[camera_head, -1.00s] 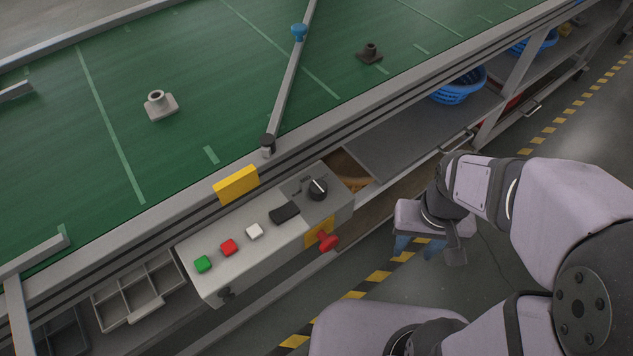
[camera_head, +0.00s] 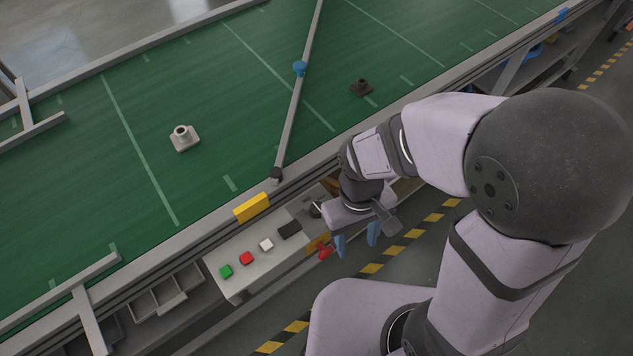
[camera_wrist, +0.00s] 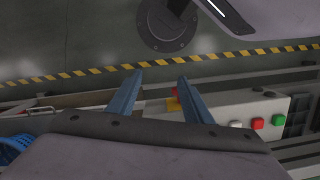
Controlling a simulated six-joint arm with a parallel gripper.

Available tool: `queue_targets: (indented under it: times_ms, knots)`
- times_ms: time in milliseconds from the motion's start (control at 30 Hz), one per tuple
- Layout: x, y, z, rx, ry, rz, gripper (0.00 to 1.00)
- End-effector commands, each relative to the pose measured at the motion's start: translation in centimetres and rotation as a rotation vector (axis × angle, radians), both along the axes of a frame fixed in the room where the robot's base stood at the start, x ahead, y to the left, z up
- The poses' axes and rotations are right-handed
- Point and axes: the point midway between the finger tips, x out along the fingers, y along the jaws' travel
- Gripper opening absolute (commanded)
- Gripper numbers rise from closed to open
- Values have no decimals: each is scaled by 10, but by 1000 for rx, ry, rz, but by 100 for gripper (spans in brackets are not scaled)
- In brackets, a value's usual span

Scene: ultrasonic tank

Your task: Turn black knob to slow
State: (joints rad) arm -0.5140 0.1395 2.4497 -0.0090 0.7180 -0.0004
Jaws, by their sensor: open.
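The black knob (camera_head: 316,209) sits at the right end of the top of the grey control box (camera_head: 240,285). It is partly hidden behind my gripper in the head view, and its pointer setting cannot be read. My gripper (camera_head: 356,252) is open and empty, its blue fingers pointing down just to the right of the knob and the box end. In the wrist view my gripper (camera_wrist: 158,78) shows two spread fingers with nothing between them, and the control box (camera_wrist: 230,108) lies beyond the right finger. The knob cannot be made out there.
The box also carries green (camera_head: 225,271), red (camera_head: 246,258) and white (camera_head: 266,244) buttons, a black rocker (camera_head: 289,230) and a red mushroom button (camera_head: 325,253) on its front. A green conveyor (camera_head: 130,130) with metal rails lies behind. Open floor is in front.

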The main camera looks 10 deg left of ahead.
Motion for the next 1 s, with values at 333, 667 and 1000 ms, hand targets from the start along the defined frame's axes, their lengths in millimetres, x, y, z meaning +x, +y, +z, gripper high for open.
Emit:
queue_targets:
  times_ms: [333, 667, 1000]
  knots:
    - [65, 91, 50, 23, -115, 37, 46]
    - [82, 100, 59, 28, -171, -184, 46]
    - [81, 99, 47, 24, -167, -192, 46]
